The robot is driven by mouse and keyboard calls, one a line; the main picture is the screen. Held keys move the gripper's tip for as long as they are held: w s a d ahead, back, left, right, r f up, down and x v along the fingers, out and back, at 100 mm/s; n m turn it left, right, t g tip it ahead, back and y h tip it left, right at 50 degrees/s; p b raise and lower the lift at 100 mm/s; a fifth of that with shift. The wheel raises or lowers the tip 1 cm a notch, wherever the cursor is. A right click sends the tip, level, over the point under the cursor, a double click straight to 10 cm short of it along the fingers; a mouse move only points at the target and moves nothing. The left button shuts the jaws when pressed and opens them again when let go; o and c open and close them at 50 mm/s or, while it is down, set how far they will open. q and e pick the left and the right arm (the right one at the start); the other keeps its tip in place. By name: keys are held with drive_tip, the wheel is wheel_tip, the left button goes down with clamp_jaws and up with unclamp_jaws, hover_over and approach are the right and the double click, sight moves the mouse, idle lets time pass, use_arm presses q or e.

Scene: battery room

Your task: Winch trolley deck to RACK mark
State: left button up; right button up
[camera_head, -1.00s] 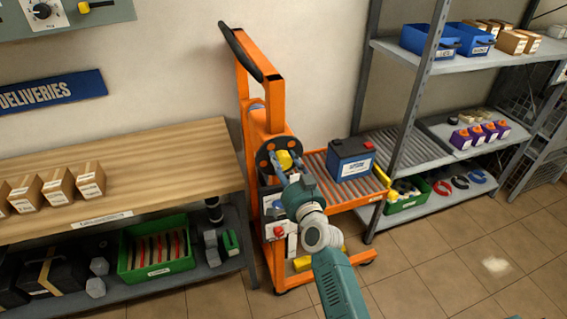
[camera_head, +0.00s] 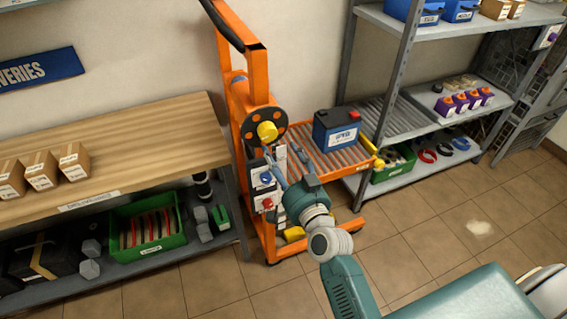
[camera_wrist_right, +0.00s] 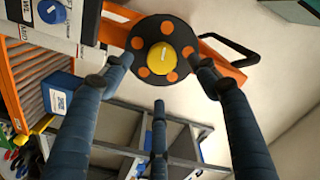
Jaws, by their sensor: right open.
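The orange trolley (camera_head: 257,78) stands between the bench and the rack. Its winch is a dark disc with orange spots and a yellow knob (camera_head: 267,131); the knob also shows in the right wrist view (camera_wrist_right: 161,58). The roller deck (camera_head: 301,142) carries a blue battery (camera_head: 336,136) with a dark top and is about level with the rack's lower roller shelf (camera_head: 387,114). My right gripper (camera_head: 275,163) is open and empty, below and in front of the knob. In the wrist view its spread fingers (camera_wrist_right: 161,84) are apart from the knob. I cannot read a RACK mark. My left gripper is not seen.
A wooden bench (camera_head: 130,135) with small boxes stands left, a green crate (camera_head: 150,250) beneath it. The grey rack (camera_head: 403,70) stands right, close to the deck. A panel with a blue knob (camera_wrist_right: 50,11) is beside the winch. Open tiled floor (camera_head: 430,235) lies in front.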

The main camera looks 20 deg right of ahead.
sight(270, 135)
drive_tip(key=shift+s, duration=1.2)
drive_tip(key=w+n+b, duration=0.6)
drive_tip(key=w, duration=0.1)
drive_tip(key=w+n+b, duration=0.3)
drive_tip(key=w+n, duration=0.1)
drive_tip(key=shift+w+r+b, duration=0.15)
drive_tip(key=shift+r+b, duration=0.15)
drive_tip(key=shift+r, duration=0.05)
